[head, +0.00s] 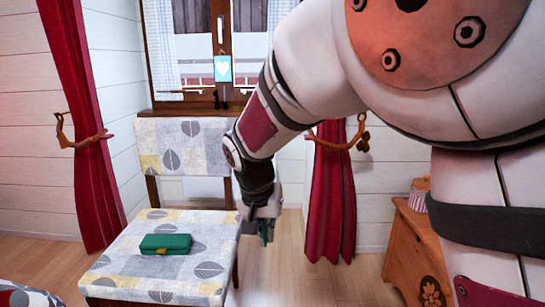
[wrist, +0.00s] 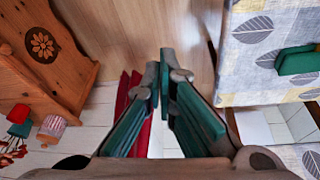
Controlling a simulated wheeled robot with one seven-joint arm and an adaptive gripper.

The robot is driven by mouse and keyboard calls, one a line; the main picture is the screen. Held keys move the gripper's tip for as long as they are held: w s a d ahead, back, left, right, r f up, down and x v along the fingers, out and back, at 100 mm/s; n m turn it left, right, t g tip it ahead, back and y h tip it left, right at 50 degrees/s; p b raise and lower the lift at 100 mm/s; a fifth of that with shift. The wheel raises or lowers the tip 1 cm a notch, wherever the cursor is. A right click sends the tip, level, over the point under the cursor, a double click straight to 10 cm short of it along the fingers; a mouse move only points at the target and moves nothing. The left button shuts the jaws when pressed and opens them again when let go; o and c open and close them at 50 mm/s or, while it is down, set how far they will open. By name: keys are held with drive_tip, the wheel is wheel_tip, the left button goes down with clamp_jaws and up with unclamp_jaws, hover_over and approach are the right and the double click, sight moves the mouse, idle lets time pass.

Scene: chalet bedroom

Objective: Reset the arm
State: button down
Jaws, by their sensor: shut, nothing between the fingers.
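My gripper (head: 265,232) hangs pointing down just right of the chair's seat in the head view. In the wrist view my gripper (wrist: 160,68) has its two green-padded fingers together at the tips, with nothing between them. My arm reaches in from the upper right and bends down at the elbow. The gripper is apart from the green case on the chair.
The patterned chair (head: 120,275) carries a green case (head: 166,244), also visible in the wrist view (wrist: 298,61). A wooden cabinet (head: 408,262) stands right. Red curtains (head: 330,200) flank the window. Bare floor (head: 300,280) lies between chair and cabinet.

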drive_tip(key=s+d+r+g+y, duration=0.1)
drive_tip(key=s+d+r, duration=0.3)
drive_tip(key=s+d, duration=0.45)
drive_tip(key=s+d+r+g, duration=0.1)
drive_tip(key=s+d+r, duration=0.3)
drive_tip(key=s+d, duration=0.5)
drive_tip(key=s+d+f+n+g, duration=0.1)
drive_tip(key=s+d, duration=0.1)
drive_tip(key=s, duration=0.8)
drive_tip(key=s+d+f+n, duration=0.1)
drive_tip(key=s, duration=0.9)
wheel_tip(320, 180, up, 40)
drive_tip(key=t+p, duration=0.3)
drive_tip(key=p, duration=3.5)
drive_tip(key=shift+r+t+p, duration=0.15)
drive_tip(key=shift+t+p, duration=0.25)
